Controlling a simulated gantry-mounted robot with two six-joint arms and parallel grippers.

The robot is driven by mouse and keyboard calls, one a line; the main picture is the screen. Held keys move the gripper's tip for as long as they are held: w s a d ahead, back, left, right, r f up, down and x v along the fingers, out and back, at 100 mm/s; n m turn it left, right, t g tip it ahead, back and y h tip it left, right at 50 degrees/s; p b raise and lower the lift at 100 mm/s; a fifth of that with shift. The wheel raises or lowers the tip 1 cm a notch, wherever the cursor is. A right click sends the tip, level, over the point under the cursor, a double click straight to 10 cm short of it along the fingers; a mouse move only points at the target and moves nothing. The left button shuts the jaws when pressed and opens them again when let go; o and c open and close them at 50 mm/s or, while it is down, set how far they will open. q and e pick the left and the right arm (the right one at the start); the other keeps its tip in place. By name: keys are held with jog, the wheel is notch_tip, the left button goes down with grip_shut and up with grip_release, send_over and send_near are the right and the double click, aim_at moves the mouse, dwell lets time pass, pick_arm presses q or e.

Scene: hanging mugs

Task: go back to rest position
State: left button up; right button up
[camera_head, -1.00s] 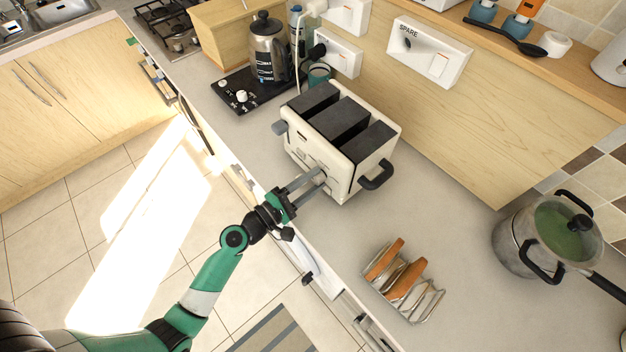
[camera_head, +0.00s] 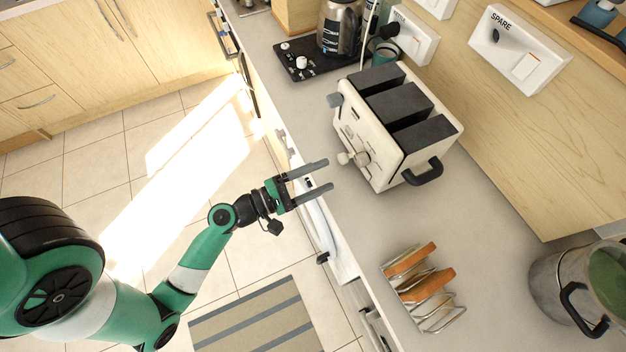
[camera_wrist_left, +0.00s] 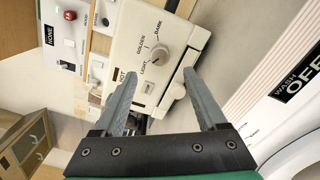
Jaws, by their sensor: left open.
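My left gripper (camera_head: 322,178) is open and empty at the counter's front edge, apart from the toaster. In the left wrist view its two grey fingers (camera_wrist_left: 165,100) are spread, with nothing between them. The white toaster (camera_head: 397,127) with dark slots on top stands on the counter, beyond the fingertips. Its front panel (camera_wrist_left: 150,45) shows in the left wrist view, with a round browning dial and a button. My right gripper is not in view.
A wire rack (camera_head: 437,314) with slices of toast stands near the counter edge. A steel pot (camera_head: 560,293) is at the right. A kettle (camera_head: 340,28) stands on a black base behind the toaster. Open floor (camera_head: 110,150) lies to the left of the counter.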

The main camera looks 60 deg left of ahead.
pick_arm(q)
jog(key=shift+s, duration=1.1)
jog(key=w+d+r+m+t+h+p, duration=0.15)
jog(key=w+d+r+m+h, duration=0.35)
jog(key=r, duration=0.9)
jog(key=w+d+r+m+h+p, duration=0.25)
jog(key=d+r+m, duration=0.4)
jog(key=r, duration=0.75)
jog(key=w+d+r+m+t+h+p, duration=0.15)
jog(key=w+d+r+m+h, duration=0.4)
jog(key=r, duration=0.85)
jog(key=s+r+m+t+y+p, duration=0.1)
jog(key=s+r+m, duration=0.2)
jog(key=r, duration=0.3)
jog(key=s+r+m+t+p, duration=0.1)
jog(key=s+r+m, duration=0.1)
jog(key=r+m, duration=0.3)
jog(key=s+a+r+n+t+y, duration=0.1)
jog(key=a+r+t+y, duration=0.3)
jog(key=y, duration=0.6)
jog(key=a+r, duration=0.1)
jog(key=a, duration=0.1)
jog(key=shift+s+a+r+y, duration=0.3)
jog(key=shift+a, duration=0.1)
